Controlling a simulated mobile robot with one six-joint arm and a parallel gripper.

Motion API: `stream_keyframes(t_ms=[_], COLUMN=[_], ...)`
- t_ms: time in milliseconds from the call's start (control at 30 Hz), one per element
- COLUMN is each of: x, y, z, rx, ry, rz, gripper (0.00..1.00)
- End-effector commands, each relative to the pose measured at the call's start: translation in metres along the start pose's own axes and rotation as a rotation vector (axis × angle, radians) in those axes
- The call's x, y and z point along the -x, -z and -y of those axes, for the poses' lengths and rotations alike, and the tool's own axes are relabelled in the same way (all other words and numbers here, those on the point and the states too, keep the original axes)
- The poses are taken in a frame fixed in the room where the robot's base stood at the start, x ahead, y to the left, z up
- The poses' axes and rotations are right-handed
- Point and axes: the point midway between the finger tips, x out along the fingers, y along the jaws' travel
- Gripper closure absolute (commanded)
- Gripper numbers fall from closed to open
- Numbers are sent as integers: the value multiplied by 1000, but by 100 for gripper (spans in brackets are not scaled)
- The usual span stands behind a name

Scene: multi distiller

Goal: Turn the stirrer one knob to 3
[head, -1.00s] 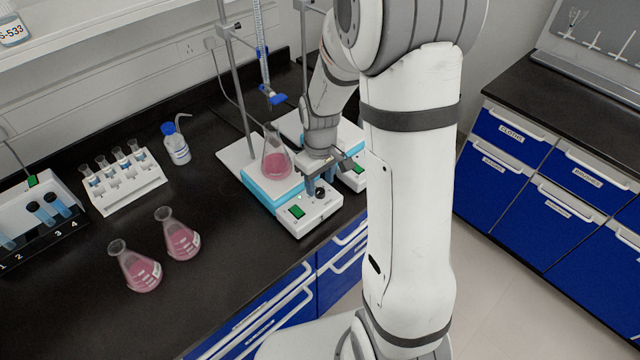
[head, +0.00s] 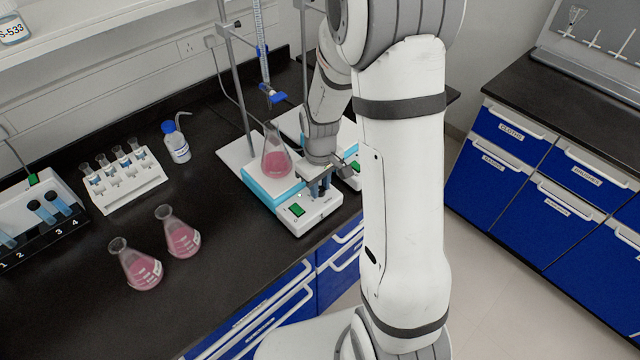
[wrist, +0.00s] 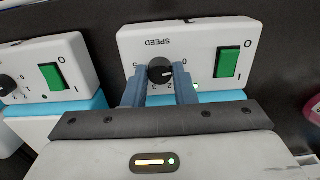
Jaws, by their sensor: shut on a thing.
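The first stirrer (head: 309,217) is a white unit with a blue band, standing at the front edge of the bench. Its front panel (wrist: 200,43) shows upside down in the wrist view, with the word SPEED, a dial scale and a green switch (wrist: 227,62). The black stirrer knob (wrist: 160,71) sits between the two blue fingers of my gripper (wrist: 161,82), which are shut on it. In the head view my gripper (head: 320,188) is at the panel and hides the knob. Most dial numbers are covered, so the exact setting is hard to read.
A flask of pink liquid (head: 276,158) stands on the stirrer beside my arm. A second stirrer (wrist: 50,70) is close by, with its own knob and green switch. Two pink flasks (head: 181,236) (head: 140,268) stand on the open bench to the left.

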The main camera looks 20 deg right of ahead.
Motion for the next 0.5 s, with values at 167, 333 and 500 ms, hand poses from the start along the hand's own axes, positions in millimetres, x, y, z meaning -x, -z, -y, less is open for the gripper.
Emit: stream_keyframes(t_ms=[167,333,500], x=[0,0,-1], y=[0,0,0], z=[0,0,0], rx=[-1,-25,-99], ry=[-1,-1,-1], rz=[0,-1,-1], gripper=[99,99,99])
